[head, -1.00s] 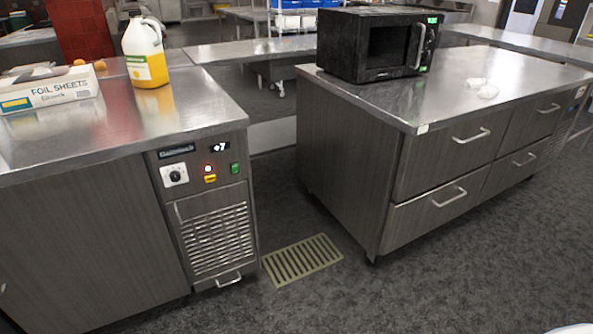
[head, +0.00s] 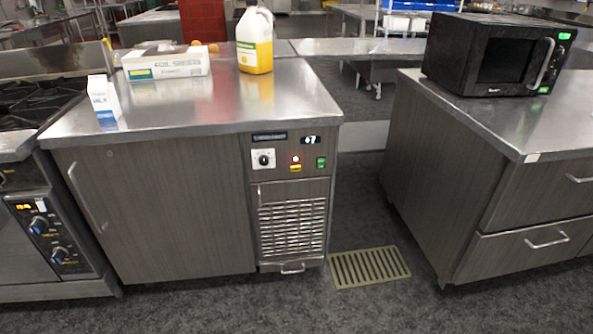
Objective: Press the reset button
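A control panel (head: 289,152) is set in the upper front of the undercounter unit below the left steel counter. Any label marking a reset button is too small to read. Neither of my grippers is in view.
The steel counter (head: 200,100) holds a foil box, a juice jug (head: 254,40) and a milk carton (head: 104,100). A stove (head: 45,215) adjoins on the left. A microwave (head: 495,55) stands on the right counter. The floor in front is clear, with a floor grate (head: 369,267).

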